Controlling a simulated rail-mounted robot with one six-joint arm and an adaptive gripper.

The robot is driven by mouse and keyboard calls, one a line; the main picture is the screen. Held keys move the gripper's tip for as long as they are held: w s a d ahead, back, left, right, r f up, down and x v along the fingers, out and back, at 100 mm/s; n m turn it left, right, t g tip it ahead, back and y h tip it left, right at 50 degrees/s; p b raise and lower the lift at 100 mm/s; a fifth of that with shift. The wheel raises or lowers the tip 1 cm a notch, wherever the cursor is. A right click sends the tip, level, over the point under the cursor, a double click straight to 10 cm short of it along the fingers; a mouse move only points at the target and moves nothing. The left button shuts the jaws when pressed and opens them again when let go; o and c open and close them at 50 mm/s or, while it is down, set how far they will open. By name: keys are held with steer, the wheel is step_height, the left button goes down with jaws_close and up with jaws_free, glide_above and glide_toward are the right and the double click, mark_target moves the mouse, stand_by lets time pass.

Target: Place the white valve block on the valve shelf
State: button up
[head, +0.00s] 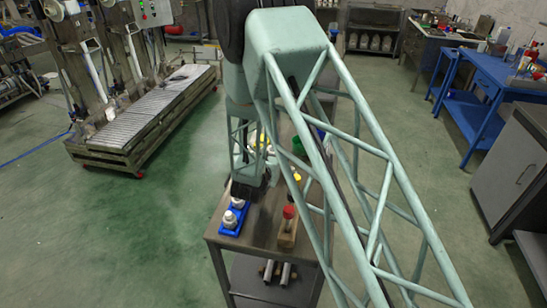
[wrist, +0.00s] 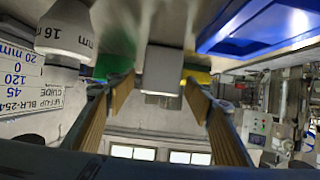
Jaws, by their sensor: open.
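A pale white-grey block (wrist: 163,70), which looks like the white valve block, is ahead of my gripper in the wrist view, between the lines of the two fingers. My gripper (wrist: 160,95) is open, with one ribbed finger on each side. I cannot tell whether the fingertips reach past the block's sides. In the head view my gripper (head: 245,188) is low over the far part of the metal cart, and the block is not distinguishable there. I cannot identify the valve shelf with certainty in either view.
The cart (head: 262,240) carries a blue tray (head: 230,230) with white fittings and a red-capped item (head: 288,212) on a wooden block. In the wrist view a white "16 mm" fitting (wrist: 65,32) and the blue tray (wrist: 265,25) are close. Green and yellow things stand behind.

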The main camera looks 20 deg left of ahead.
steer(key=shift+x, duration=1)
steer(key=c, duration=1.1)
steer(key=shift+r, duration=0.15)
steer(key=shift+r+p, duration=0.45)
steer(key=shift+r, duration=4.45)
